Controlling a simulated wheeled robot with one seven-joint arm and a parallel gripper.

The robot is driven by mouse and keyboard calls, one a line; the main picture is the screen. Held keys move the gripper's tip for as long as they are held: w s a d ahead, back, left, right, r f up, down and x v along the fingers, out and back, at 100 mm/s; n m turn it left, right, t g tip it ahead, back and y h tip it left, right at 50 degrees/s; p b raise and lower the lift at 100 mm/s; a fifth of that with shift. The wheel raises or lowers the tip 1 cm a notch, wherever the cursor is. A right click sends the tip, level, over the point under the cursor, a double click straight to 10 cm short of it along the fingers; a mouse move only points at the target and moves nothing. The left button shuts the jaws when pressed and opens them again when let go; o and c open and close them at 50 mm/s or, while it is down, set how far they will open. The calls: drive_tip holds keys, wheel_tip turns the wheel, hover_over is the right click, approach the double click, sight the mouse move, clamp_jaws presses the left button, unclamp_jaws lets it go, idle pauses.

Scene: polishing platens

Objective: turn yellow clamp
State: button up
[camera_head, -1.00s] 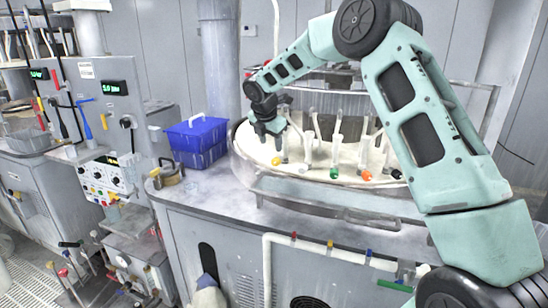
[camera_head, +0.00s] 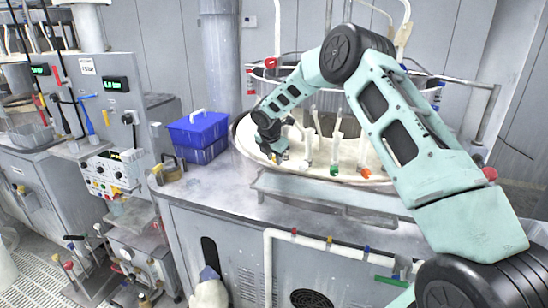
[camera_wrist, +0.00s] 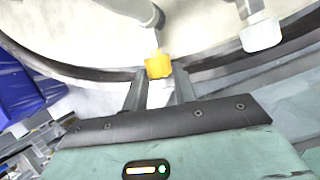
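The yellow clamp (camera_wrist: 158,65) shows in the wrist view as a small yellow knob at the end of a pale post, near the rim of the white round platen (camera_wrist: 85,35). My gripper (camera_wrist: 159,76) is open, with one finger on each side of the clamp's near end. A gap shows between the fingers, and I cannot tell whether either one touches the clamp. In the head view my gripper (camera_head: 277,157) is low at the platen's front left edge and mostly hides the yellow clamp.
A green clamp (camera_head: 334,170) and an orange clamp (camera_head: 365,173) sit further right along the platen rim. A white clamp (camera_wrist: 262,35) is right of the yellow one in the wrist view. A blue box (camera_head: 199,136) stands left of the platen. The grey counter (camera_head: 215,190) has bare room.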

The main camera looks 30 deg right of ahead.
drive_tip(key=c, duration=0.4)
drive_tip(key=shift+f+b, duration=0.1)
drive_tip(key=shift+b, duration=0.45)
drive_tip(key=t+b, duration=0.2)
drive_tip(key=b, duration=0.3)
drive_tip(key=m+t+y+b, duration=0.1)
drive_tip(key=t+b, duration=0.1)
drive_tip(key=b, duration=0.4)
drive_tip(key=s+t+y+b, duration=0.1)
drive_tip(key=t+b, duration=0.1)
drive_tip(key=b, duration=0.3)
drive_tip(key=shift+d+f+m+t, duration=0.2)
drive_tip(key=shift+f+m+t, duration=0.1)
drive_tip(key=shift+f+t, duration=0.1)
drive_tip(key=shift+r+b, duration=0.15)
drive_tip(key=shift+b, duration=0.4)
drive_tip(key=o, duration=1)
